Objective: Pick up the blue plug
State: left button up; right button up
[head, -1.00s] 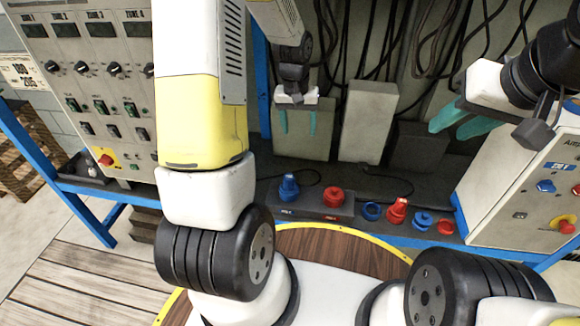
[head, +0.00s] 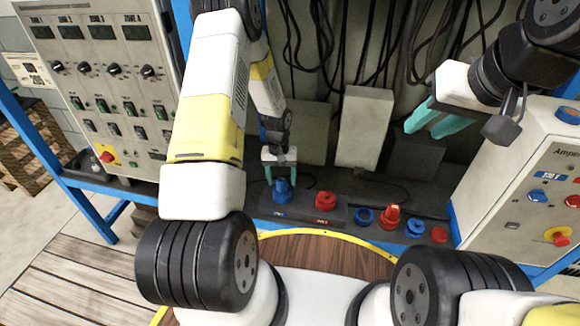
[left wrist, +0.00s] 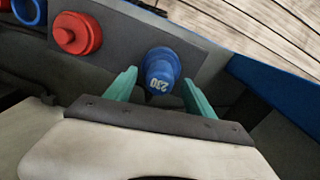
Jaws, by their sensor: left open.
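The blue plug (head: 282,189) stands upright on the left part of a dark block on the shelf. It also shows in the left wrist view (left wrist: 161,68), marked "230". My left gripper (head: 281,172) is open just above the plug, pointing down. In the left wrist view its teal fingers (left wrist: 155,92) lie on either side of the plug, with gaps visible; I cannot tell how deep they reach around it. My right gripper (head: 435,118) has its teal fingers apart and empty, raised over the right part of the shelf.
A red cap (head: 325,200) sits on the same block (head: 303,214). To its right are a blue ring (head: 364,216), a red plug (head: 390,217), a blue piece (head: 415,228) and a red piece (head: 438,234). A control box (head: 525,190) stands at the right.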

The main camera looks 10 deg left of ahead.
pick_arm(q)
jog(key=shift+f, duration=0.35)
jog(key=shift+c, duration=0.4)
grip_shut()
jog(key=shift+r, duration=0.2)
